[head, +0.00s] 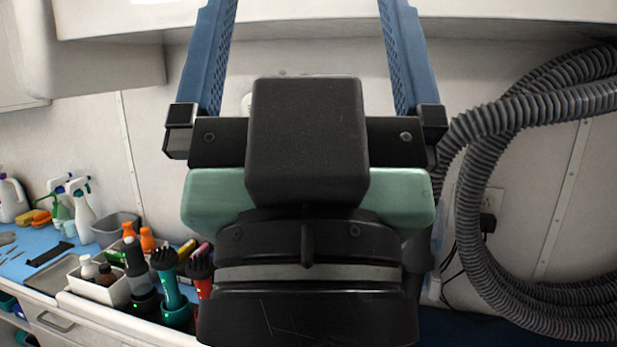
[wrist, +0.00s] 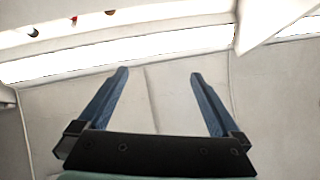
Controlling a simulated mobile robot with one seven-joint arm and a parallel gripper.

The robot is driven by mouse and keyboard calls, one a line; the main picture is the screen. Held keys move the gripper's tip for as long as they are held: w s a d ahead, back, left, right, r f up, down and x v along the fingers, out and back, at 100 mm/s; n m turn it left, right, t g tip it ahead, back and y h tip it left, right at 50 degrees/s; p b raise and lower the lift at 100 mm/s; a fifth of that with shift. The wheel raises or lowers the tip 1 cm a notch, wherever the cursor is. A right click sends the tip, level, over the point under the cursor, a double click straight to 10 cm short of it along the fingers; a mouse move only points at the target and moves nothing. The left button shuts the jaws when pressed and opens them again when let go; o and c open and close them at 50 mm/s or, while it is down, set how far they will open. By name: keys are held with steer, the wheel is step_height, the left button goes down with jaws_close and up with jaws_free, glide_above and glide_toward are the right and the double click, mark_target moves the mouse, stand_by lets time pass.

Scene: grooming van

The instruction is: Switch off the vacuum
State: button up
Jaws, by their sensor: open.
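My gripper (head: 308,12) fills the middle of the head view, close to the camera, with its two blue fingers pointing up and wide apart. In the wrist view my gripper (wrist: 158,75) is open and empty, facing a pale wall and a bright light strip. A thick grey ribbed hose (head: 485,190) loops down the right side of the head view; I cannot tell whether it belongs to the vacuum. I cannot make out the vacuum's body or its switch in either view. My gripper and wrist hide the middle of the head view.
A blue-topped counter (head: 22,262) on the left holds spray bottles (head: 82,215), a grey tub (head: 112,228) and a white bin (head: 100,287). Clippers (head: 170,285) stand in front. A black plug (head: 487,223) sits in a wall outlet. Cabinets (head: 90,62) hang upper left.

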step_height(320, 180, up, 9)
steer(key=p, duration=0.7)
